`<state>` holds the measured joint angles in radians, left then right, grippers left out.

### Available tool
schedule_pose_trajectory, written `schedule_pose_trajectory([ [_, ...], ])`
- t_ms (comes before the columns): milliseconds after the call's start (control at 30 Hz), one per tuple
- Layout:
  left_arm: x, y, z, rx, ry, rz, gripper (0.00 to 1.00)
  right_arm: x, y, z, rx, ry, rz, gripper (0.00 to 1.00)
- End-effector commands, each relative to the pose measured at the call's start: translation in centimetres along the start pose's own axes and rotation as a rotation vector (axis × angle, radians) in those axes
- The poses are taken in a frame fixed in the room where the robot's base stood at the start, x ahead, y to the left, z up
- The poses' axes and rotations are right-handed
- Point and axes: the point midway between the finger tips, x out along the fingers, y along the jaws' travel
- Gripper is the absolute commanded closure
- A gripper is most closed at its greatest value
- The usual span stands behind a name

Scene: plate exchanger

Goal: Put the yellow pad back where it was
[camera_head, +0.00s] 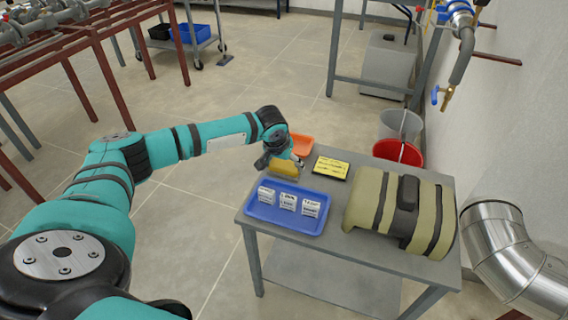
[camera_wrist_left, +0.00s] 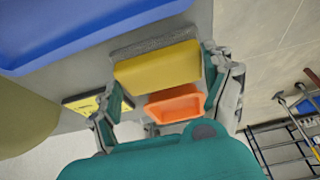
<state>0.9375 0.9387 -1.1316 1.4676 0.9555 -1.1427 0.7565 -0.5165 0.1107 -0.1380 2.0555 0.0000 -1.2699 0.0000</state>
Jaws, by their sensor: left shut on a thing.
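The yellow pad (camera_head: 284,168) looks like a thick yellow block, and the left wrist view shows a grey rough layer along one side of it (camera_wrist_left: 160,65). My left gripper (camera_head: 285,160) is shut on it, with one finger at each end (camera_wrist_left: 165,82). The pad is at the back edge of the blue tray (camera_head: 274,217). I cannot tell whether it touches the table or hangs just above it. A small orange tray (camera_head: 301,146) lies behind the pad and also shows in the left wrist view (camera_wrist_left: 175,104). My right gripper is not in view.
Several white labelled boxes (camera_head: 288,201) stand in the blue tray. A flat yellow-and-black sign (camera_head: 331,168) lies right of the pad. A khaki bag (camera_head: 370,206) fills the right of the grey table (camera_head: 345,253). Red (camera_head: 397,152) and grey buckets stand behind.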

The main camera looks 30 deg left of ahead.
Motion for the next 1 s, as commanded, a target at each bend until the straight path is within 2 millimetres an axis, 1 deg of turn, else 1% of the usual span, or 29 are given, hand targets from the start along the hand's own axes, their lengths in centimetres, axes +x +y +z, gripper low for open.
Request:
schedule_pose_trajectory([
  [33,0.1,0.0,0.1,0.001,-0.002,-0.001,0.54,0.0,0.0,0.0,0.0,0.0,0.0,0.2],
  [67,0.1,0.0,0.1,0.001,-0.003,-0.001,0.14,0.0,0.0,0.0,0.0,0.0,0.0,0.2],
  [167,0.1,0.0,0.1,0.001,-0.003,-0.001,0.01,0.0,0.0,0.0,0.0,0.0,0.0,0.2],
  [433,0.0,0.0,0.1,0.001,-0.002,0.0,0.0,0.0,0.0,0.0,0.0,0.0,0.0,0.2],
  [533,-0.6,0.0,0.0,0.001,-0.002,0.0,0.0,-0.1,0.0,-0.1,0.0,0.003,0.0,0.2],
  [567,-0.9,0.0,0.0,0.0,-0.002,-0.001,0.0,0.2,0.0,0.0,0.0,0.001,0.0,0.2],
  [600,-1.5,0.0,0.0,0.001,-0.002,0.0,0.0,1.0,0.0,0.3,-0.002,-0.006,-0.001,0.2],
  [667,-2.5,0.0,-0.1,0.001,-0.001,0.001,0.0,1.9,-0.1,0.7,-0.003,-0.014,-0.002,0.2],
  [800,-5.7,0.0,-0.1,0.002,0.0,0.001,0.0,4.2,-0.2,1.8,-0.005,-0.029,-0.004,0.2],
  [1000,-9.6,0.0,-0.1,0.002,0.001,-0.001,0.0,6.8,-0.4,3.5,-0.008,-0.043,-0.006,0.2],
])
